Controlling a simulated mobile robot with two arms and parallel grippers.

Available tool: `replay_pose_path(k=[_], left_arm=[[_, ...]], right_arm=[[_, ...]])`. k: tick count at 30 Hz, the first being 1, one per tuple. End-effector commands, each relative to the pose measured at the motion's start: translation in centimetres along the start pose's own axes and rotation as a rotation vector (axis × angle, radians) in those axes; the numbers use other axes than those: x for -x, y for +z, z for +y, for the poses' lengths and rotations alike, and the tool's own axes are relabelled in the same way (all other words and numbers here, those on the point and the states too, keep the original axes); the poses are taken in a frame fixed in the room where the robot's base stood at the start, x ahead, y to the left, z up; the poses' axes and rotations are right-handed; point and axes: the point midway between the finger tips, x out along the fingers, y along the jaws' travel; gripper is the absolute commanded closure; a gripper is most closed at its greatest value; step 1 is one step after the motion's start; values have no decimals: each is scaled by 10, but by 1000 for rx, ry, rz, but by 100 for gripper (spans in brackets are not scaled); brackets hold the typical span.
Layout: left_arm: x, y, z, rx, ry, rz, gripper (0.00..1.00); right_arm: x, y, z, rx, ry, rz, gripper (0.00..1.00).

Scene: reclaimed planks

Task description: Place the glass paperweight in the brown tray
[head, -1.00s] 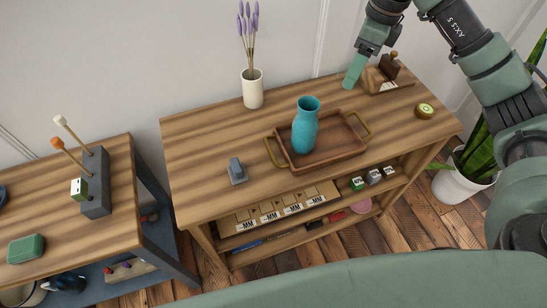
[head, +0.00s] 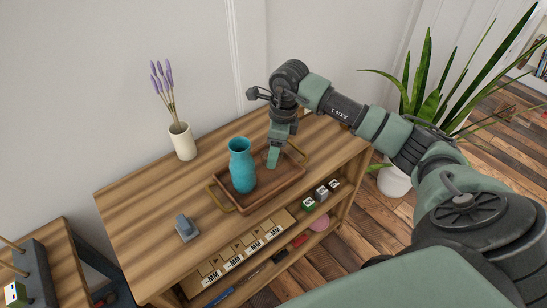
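The brown tray (head: 219,201) lies on the wooden table, with gold handles at its ends. A teal vase (head: 241,168) stands upright in its left part. My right gripper (head: 273,158) points down over the tray's right part, just right of the vase. Its fingers show edge-on as one green block, so I cannot tell whether they are open or what is between them. I cannot make out a glass paperweight; my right arm hides the table's back right part. My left gripper is not in view.
A small grey-blue object (head: 186,227) sits on the table's front left. A white vase with lavender (head: 182,142) stands at the back. Labelled boxes (head: 235,256) and small cubes (head: 309,204) fill the shelf below. A potted plant (head: 394,181) stands right.

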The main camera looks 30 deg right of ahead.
Motion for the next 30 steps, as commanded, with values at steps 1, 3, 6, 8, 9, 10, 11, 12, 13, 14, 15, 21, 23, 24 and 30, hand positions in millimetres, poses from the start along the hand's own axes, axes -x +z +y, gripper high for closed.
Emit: replay_pose_path(k=[1,3,6,8,9,10,11,12,13,14,15,21,23,24,30], left_arm=[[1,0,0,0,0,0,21],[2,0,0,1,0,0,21],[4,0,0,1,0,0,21],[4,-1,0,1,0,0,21],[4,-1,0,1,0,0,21],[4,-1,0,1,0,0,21],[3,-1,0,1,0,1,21],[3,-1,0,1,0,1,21],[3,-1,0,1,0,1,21],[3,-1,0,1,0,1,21],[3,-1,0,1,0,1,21],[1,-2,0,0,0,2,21],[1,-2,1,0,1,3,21],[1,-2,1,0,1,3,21],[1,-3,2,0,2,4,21]], right_arm=[[-6,-1,1,0,2,1,92],[-17,-3,2,0,5,1,92],[-31,-5,1,-1,3,1,92],[-35,-5,1,1,2,-1,92],[-36,-5,0,1,0,-1,92],[-36,-5,0,1,0,-1,92],[-36,-5,0,1,0,-1,92],[-36,-5,0,1,0,-1,92],[-36,-5,0,1,0,-1,92],[-36,-5,0,1,0,-1,92],[-36,-5,0,1,0,-1,92],[-38,-6,0,1,1,1,19],[-38,-6,0,1,1,1,19],[-38,-6,0,1,1,1,19],[-38,-6,0,1,1,0,19]])
